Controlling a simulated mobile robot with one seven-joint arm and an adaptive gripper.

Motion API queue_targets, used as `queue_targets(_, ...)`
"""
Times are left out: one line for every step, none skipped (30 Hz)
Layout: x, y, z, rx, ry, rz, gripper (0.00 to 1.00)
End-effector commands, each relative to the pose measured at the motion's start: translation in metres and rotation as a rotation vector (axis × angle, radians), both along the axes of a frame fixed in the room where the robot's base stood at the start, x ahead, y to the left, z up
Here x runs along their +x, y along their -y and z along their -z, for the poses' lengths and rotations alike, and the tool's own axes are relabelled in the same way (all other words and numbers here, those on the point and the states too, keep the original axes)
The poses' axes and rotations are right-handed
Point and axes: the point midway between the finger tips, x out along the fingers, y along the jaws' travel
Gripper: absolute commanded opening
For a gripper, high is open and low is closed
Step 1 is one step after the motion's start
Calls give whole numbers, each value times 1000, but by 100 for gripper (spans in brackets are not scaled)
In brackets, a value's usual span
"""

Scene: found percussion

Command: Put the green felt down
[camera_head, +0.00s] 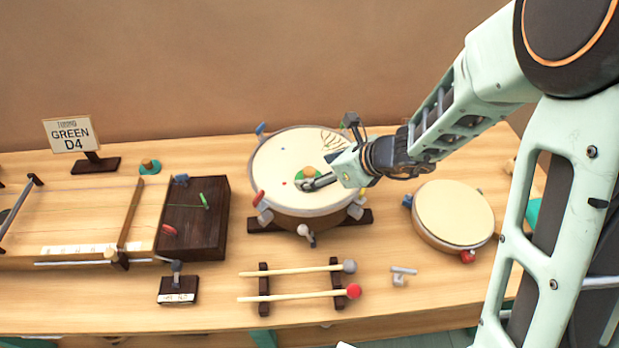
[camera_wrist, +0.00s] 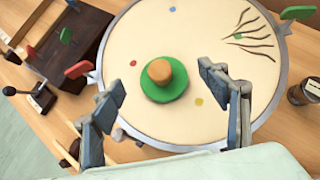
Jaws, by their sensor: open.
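The green felt (camera_wrist: 165,88) is a round green disc with an orange-tan knob on top. It lies on the cream drumhead (camera_wrist: 150,35), a little below its middle in the wrist view. In the head view the felt (camera_head: 300,174) is partly hidden by my gripper (camera_head: 312,184). In the wrist view my gripper (camera_wrist: 175,100) is open, with one finger on each side of the felt and clear space between each finger and the disc. Nothing is held.
A stringed box (camera_head: 75,220) is left, a smaller drum (camera_head: 455,212) right. Mallets (camera_head: 295,294) lie in front. Coloured pegs ring the large drum.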

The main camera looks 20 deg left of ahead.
Motion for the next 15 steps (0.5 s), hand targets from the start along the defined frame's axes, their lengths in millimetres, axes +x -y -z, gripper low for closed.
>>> queue_targets(0,-5,7,-2,-2,-3,69)
queue_targets(1,-8,10,-1,-3,-1,69)
queue_targets(2,-11,14,-2,-2,-3,69)
queue_targets(3,-14,17,-1,-3,-2,69)
queue_targets(4,-17,20,-1,-3,-2,69)
queue_targets(5,-20,22,-1,-1,-2,69)
queue_targets(6,-21,24,-1,-2,-1,69)
queue_targets(6,-23,26,-1,-2,-1,69)
queue_targets(7,-25,28,-1,-1,-2,69)
queue_targets(7,-26,28,-1,0,-1,69)
queue_targets(8,-26,29,0,0,-1,69)
queue_targets(8,-27,29,0,0,0,69)
queue_targets(8,-27,29,0,0,0,69)
queue_targets(8,-27,29,0,0,0,69)
queue_targets(8,-27,29,0,0,0,69)
